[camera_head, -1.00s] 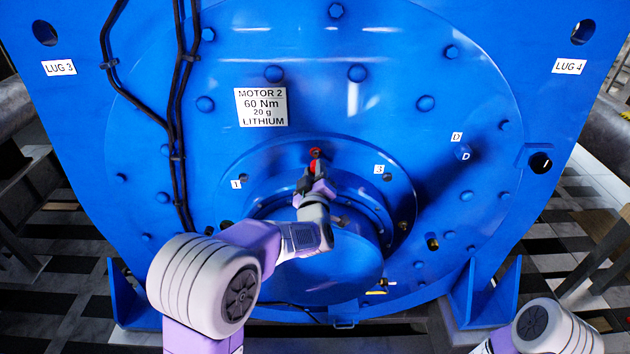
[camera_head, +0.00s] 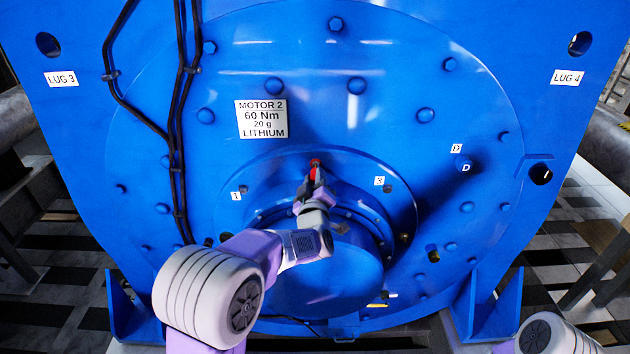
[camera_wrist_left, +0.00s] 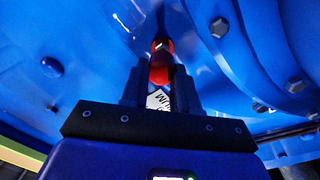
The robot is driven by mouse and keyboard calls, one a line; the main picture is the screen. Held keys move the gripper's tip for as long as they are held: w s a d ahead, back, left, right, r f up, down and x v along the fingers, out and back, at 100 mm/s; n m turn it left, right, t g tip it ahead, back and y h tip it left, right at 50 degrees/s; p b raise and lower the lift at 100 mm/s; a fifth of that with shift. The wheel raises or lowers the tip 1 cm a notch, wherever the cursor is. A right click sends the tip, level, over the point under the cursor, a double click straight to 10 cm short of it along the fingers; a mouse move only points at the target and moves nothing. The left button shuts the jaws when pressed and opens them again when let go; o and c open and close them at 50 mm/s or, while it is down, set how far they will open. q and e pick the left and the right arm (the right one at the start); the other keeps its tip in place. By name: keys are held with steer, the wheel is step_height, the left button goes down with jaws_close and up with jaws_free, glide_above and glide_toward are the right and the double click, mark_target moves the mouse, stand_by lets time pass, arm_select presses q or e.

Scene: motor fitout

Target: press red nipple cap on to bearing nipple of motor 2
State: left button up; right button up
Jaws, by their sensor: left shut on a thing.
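Motor 2 is the large blue machine, with the plate "MOTOR 2, 60 Nm, 20 g, LITHIUM" (camera_head: 261,119). My left gripper (camera_head: 314,176) is at the top of its central bearing flange (camera_head: 270,172), shut on the red nipple cap (camera_head: 315,163). In the left wrist view the red cap (camera_wrist_left: 160,70) stands out between the fingertips. A second red part with a dark middle (camera_wrist_left: 161,45) lies right beyond it, in line with the cap. The bearing nipple itself is hidden, and I cannot tell whether the cap is seated on it. My right gripper is out of view.
The flange carries the tags "1" (camera_head: 236,196) and "3" (camera_head: 379,181) beside small fittings. Black cables (camera_head: 178,120) run down the motor's left side. Bolt heads (camera_wrist_left: 218,27) stand close to the left gripper. The motor face above the flange is mostly clear.

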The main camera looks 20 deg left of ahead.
arm_select(q)
steer(key=shift+b, duration=0.65)
stand_by(1.0)
steer(key=shift+w+a, duration=0.1)
steer(key=shift+w, duration=0.1)
stand_by(0.3)
steer(key=shift+w+a, duration=0.1)
steer(key=shift+w, duration=0.2)
steer(key=shift+x, duration=1.05)
steer(key=o, duration=1.1)
steer(key=shift+c, duration=0.2)
steer(key=b+v, duration=0.1)
steer(key=v, duration=0.6)
steer(key=shift+s, duration=0.25)
